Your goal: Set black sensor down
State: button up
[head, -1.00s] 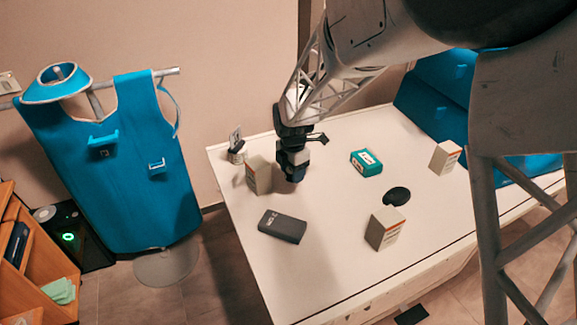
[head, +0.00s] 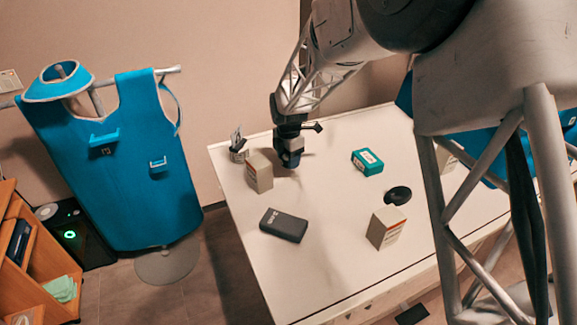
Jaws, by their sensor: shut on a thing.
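My gripper (head: 290,160) points down over the back left part of the white table (head: 335,240). It is shut on a small dark thing, the black sensor (head: 291,161), at its tip. The fingers cover much of the sensor, so its shape is unclear. I cannot tell whether its underside touches the table.
A pale box (head: 259,173) stands just left of my gripper, with a small holder (head: 238,152) behind it. A dark grey box (head: 283,225) lies in front. A teal box (head: 367,162), a black oval thing (head: 397,195) and another pale box (head: 385,227) are right.

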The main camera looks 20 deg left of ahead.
jog(key=shift+f, duration=1.75)
jog(key=shift+f, duration=0.1)
jog(key=o, duration=1)
jog(key=shift+c, duration=0.2)
notch_tip(320, 180, up, 12)
jog(key=shift+r, duration=0.15)
